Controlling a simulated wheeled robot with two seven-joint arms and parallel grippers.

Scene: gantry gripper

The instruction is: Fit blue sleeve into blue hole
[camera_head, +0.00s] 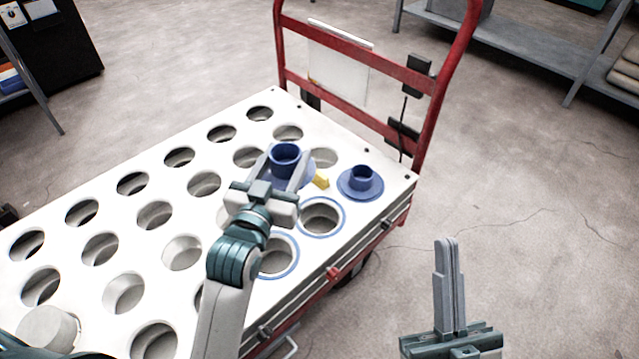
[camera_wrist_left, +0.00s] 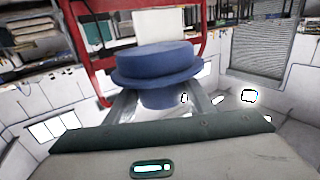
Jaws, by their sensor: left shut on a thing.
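My left gripper (camera_head: 284,170) is shut on a blue flanged sleeve (camera_head: 285,154) above the white perforated cart top (camera_head: 152,263). In the left wrist view the sleeve (camera_wrist_left: 155,64) is between the fingers, its wide flange above them and a narrower part below. Two blue-rimmed holes, one (camera_head: 343,216) to the right of my left arm and one (camera_head: 296,262) nearer and partly hidden by it, look empty. Another blue flanged sleeve (camera_head: 361,183) sits at the cart's far right corner. My right gripper (camera_head: 447,242) is shut and empty, off the cart to the right.
The cart top has several plain open holes. A small yellow piece (camera_head: 320,182) lies beside the held sleeve. The red cart handle (camera_head: 374,65) rises behind it. A grey shelf (camera_head: 520,45) stands farther back. The floor on the right is clear.

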